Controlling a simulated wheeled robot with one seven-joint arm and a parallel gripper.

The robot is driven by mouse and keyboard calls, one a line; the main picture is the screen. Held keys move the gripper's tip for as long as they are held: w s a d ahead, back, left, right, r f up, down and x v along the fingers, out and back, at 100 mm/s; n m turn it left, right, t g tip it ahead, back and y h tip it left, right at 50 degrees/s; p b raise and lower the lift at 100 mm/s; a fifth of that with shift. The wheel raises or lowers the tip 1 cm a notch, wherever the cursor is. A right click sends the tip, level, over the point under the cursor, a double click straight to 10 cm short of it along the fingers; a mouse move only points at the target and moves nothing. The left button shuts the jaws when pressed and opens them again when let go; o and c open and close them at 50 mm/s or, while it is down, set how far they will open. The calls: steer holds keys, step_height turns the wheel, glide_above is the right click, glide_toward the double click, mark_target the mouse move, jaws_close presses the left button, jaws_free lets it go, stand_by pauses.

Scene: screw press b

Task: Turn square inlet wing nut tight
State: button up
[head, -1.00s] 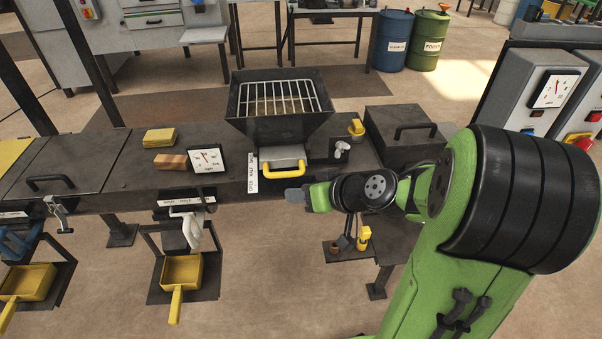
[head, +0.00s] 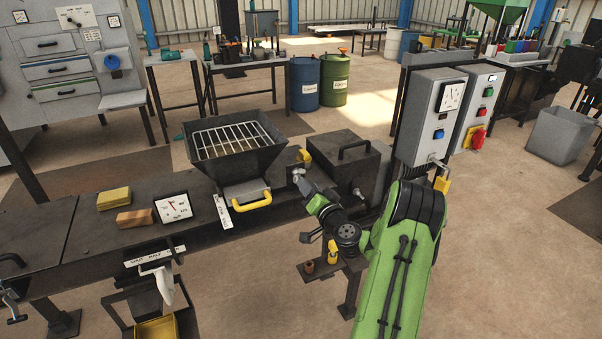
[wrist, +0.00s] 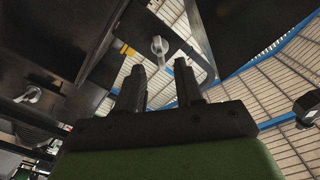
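The pale grey wing nut (head: 298,173) sits on the dark front face of the press bench, just right of the square hopper (head: 245,160) with a wire grid. In the wrist view the wing nut (wrist: 159,47) shows upright, ahead of my fingertips and between their lines. My gripper (wrist: 160,70) is open with nothing between its two dark fingers. In the head view my gripper (head: 305,188) points up and left, close to the wing nut. Its fingertips are hard to make out there, and I cannot tell whether they touch it.
A yellow-handled drawer (head: 247,195) is left of my gripper. A dark lidded box (head: 342,165) stands to the right. A small stand with a yellow part (head: 333,252) is under my wrist. A gauge (head: 173,207) sits on the bench. A grey control box (head: 437,115) stands further right.

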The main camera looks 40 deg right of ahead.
mark_target(299, 175)
steer(key=p+x, duration=0.1)
steer(key=x, duration=0.4)
steer(key=shift+w, duration=0.15)
steer(key=shift+c, duration=0.3)
jaws_close()
